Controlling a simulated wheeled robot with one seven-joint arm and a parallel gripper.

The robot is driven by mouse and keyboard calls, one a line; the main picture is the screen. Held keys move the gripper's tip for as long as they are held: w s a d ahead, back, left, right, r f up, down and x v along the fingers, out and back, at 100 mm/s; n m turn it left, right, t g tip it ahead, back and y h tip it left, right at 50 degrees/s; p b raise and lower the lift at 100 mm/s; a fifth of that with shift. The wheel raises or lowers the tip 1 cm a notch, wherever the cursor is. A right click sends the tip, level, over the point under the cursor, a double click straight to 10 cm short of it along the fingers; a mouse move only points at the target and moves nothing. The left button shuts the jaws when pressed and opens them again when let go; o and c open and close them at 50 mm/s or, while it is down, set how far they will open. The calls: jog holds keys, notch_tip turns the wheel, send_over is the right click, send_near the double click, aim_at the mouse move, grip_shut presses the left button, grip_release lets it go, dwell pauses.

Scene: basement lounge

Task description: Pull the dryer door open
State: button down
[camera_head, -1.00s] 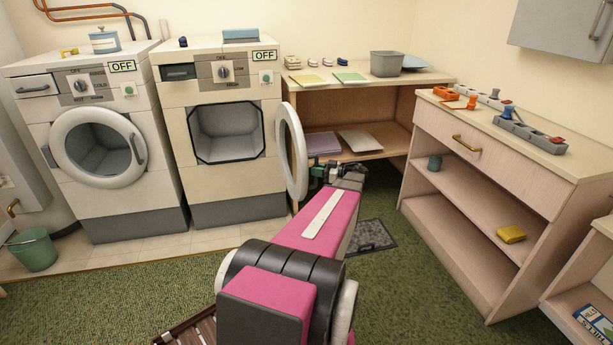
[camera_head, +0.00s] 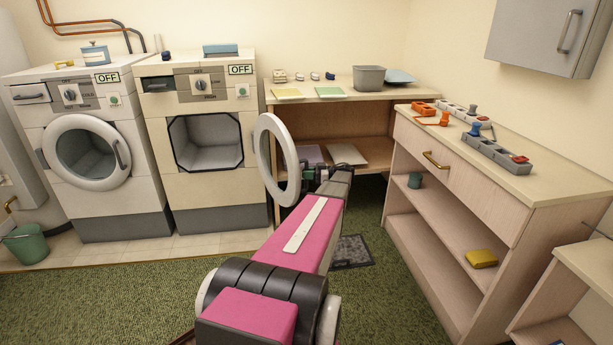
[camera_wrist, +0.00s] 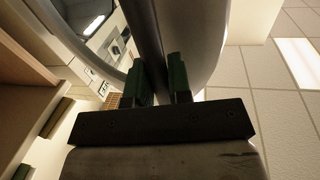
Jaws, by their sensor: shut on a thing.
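The dryer (camera_head: 205,192) is the cream machine right of the other front-loader, and its square drum opening shows, dark-rimmed and empty. Its round white door (camera_head: 265,165) stands wide open, swung out to the right of the opening. My gripper (camera_head: 312,176) is at the door's right side, partly hidden by my arm in the head view. In the wrist view, my gripper's (camera_wrist: 157,78) green fingers are shut on the dark bar-shaped door handle (camera_wrist: 147,35), with the door's pale ring around it.
A washer (camera_head: 85,150) with its round door shut stands at the left. A shelf unit (camera_head: 330,117) is behind the open door, and a drawer cabinet (camera_head: 480,185) stands at the right. A green bucket (camera_head: 28,245) is at far left. Green carpet (camera_head: 130,300) in front is clear.

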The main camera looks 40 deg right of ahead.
jog(key=shift+w+d, duration=0.1)
jog(key=shift+w, duration=0.2)
jog(key=c, duration=1.1)
grip_release()
jog(key=shift+s, duration=0.1)
jog(key=v, duration=1)
jog(key=shift+s+d, duration=0.15)
jog(key=shift+s, duration=0.05)
